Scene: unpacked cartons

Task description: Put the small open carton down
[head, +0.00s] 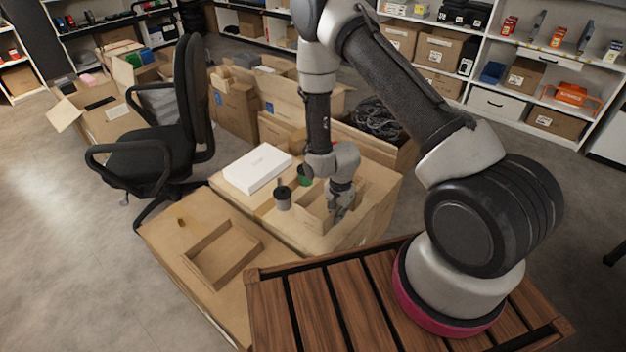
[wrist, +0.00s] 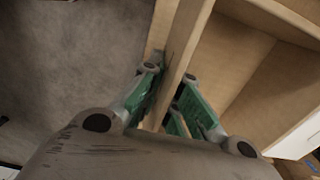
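The small open carton (head: 313,214) is plain brown cardboard, at the right end of a large closed carton's top (head: 290,229) in the head view. My gripper (head: 338,213) is at its right side, pointing down. In the wrist view the carton's wall (wrist: 186,45) runs between the two green fingers of my gripper (wrist: 172,78), which look closed on it from both sides. The carton's inside opens to the right there. I cannot tell whether its bottom touches the surface below.
A grey cup with a dark top (head: 283,199), a green can (head: 305,176) and a white box (head: 257,168) stand left of the small carton. A shallow open tray (head: 214,276) and a small brown object (head: 181,222) are on the lower carton. An office chair (head: 150,160) stands left.

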